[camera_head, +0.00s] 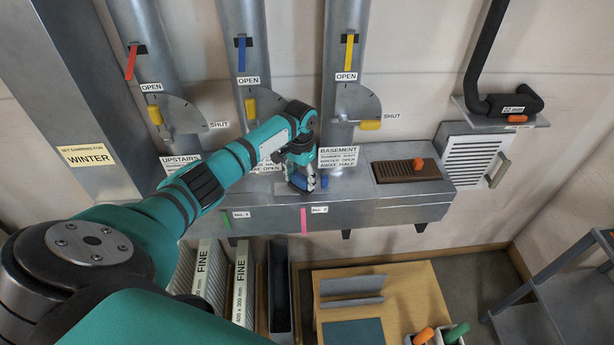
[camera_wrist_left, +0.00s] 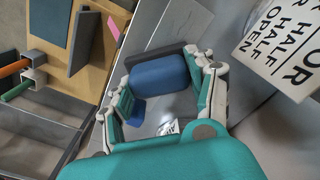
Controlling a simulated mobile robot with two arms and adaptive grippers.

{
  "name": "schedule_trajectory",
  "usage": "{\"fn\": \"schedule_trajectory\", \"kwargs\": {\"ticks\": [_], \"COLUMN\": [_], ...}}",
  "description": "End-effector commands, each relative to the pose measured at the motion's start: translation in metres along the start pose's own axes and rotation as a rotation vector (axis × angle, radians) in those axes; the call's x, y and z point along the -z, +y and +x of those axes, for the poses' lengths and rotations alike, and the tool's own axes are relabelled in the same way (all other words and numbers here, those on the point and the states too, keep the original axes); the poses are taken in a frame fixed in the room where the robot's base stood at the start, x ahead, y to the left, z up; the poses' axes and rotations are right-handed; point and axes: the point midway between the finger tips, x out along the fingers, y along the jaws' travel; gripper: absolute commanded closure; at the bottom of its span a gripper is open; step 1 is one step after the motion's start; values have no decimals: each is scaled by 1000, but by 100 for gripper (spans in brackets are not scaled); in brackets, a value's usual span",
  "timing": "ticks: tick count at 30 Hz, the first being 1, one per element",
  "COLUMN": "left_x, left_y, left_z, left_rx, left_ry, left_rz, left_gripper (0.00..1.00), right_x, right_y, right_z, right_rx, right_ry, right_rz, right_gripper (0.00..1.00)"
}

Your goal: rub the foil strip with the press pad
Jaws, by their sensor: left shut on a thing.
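My left gripper (camera_head: 303,182) is over the top of the metal duct (camera_head: 405,214), below the BASEMENT label. It is shut on the press pad, a blue block (camera_wrist_left: 160,76) with a dark grey base (camera_wrist_left: 150,54). In the left wrist view the block sits between the two fingers of my left gripper (camera_wrist_left: 165,95). The pad is low over the duct top; I cannot tell whether it touches. My right gripper is not in view.
Three upright pipes with yellow handles (camera_head: 370,125) rise behind the duct. A brown grille (camera_head: 400,170) with an orange knob is to the right. Pink (camera_head: 303,219) and green tags hang on the duct front. A wooden table (camera_head: 415,285) and filters (camera_head: 243,285) stand below.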

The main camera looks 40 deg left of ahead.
Motion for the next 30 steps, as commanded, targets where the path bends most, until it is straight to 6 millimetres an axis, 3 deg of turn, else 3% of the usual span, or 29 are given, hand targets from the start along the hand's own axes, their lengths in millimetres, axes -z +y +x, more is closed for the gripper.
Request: {"fn": "schedule_trajectory", "kwargs": {"ticks": [30], "left_x": [-51], "left_y": [-50], "left_z": [3], "left_rx": [4], "left_ry": [-10], "left_rz": [-1], "left_gripper": [79], "right_x": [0], "right_y": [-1], "right_z": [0], "right_rx": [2], "right_ry": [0], "right_rz": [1], "right_gripper": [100]}}
